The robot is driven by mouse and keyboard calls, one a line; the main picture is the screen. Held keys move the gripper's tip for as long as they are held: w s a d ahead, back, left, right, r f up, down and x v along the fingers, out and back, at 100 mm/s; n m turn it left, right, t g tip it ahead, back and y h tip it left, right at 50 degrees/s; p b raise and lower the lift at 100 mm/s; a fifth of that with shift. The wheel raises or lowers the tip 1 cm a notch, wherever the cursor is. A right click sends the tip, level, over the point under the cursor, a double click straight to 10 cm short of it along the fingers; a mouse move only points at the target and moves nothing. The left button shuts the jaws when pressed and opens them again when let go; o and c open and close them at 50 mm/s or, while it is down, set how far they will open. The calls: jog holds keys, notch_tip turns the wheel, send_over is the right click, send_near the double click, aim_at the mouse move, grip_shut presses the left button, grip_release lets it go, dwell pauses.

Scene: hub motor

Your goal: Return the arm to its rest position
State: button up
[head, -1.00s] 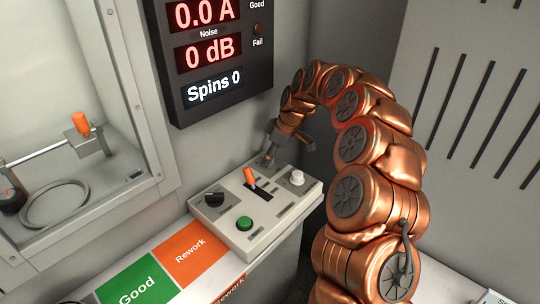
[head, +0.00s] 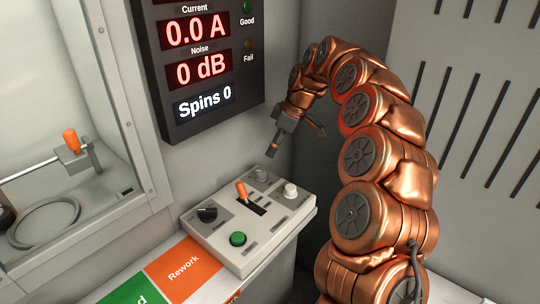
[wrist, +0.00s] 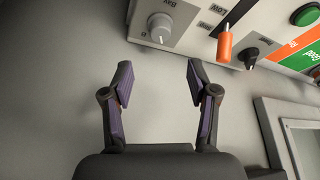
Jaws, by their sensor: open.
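My copper arm (head: 362,155) curves up and over from the lower right in the head view. My gripper (head: 275,148) hangs above the back of the control box and touches nothing. In the wrist view my gripper (wrist: 156,88) shows two fingers spread apart with only grey wall between them. The wrist view shows a pale knob (wrist: 161,27) and the orange lever (wrist: 224,46) beyond the fingers.
A display (head: 200,60) on the wall reads 0.0 A, 0 dB and Spins 0. A windowed cabinet (head: 120,120) with an orange-handled fixture stands at left. Orange Rework (head: 185,262) and green Good (head: 130,290) areas lie in front. A slotted panel (head: 480,100) stands at right.

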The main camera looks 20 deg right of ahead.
jog(key=shift+s+d+r, duration=0.15)
jog(key=shift+d+r, duration=0.05)
jog(key=shift+r, duration=0.4)
dwell(0.3)
jog(key=s+a+m+g, duration=0.1)
jog(key=s+a, duration=0.2)
jog(key=s, duration=0.3)
jog(key=s+a+m+g+h, duration=0.1)
jog(key=s+a, duration=0.1)
jog(key=s, duration=0.4)
jog(key=s+a+m, duration=0.1)
jog(key=s+a, duration=0.2)
jog(key=s, duration=0.4)
jog(key=s+d+f+m+g+h, duration=0.15)
jog(key=s+f+m, duration=0.25)
jog(key=s, duration=1)
jog(key=s+d+f+m+g+h, duration=0.1)
jog(key=s+d+f+m+g, duration=0.2)
jog(key=s, duration=1)
notch_tip(320, 180, up, 12)
jog(key=m+t+p, duration=0.1)
jog(key=t+p, duration=0.1)
jog(key=p, duration=1.1)
jog(key=shift+w+a+r, duration=0.15)
jog(key=shift+a+r, duration=0.1)
jog(key=shift+c, duration=0.3)
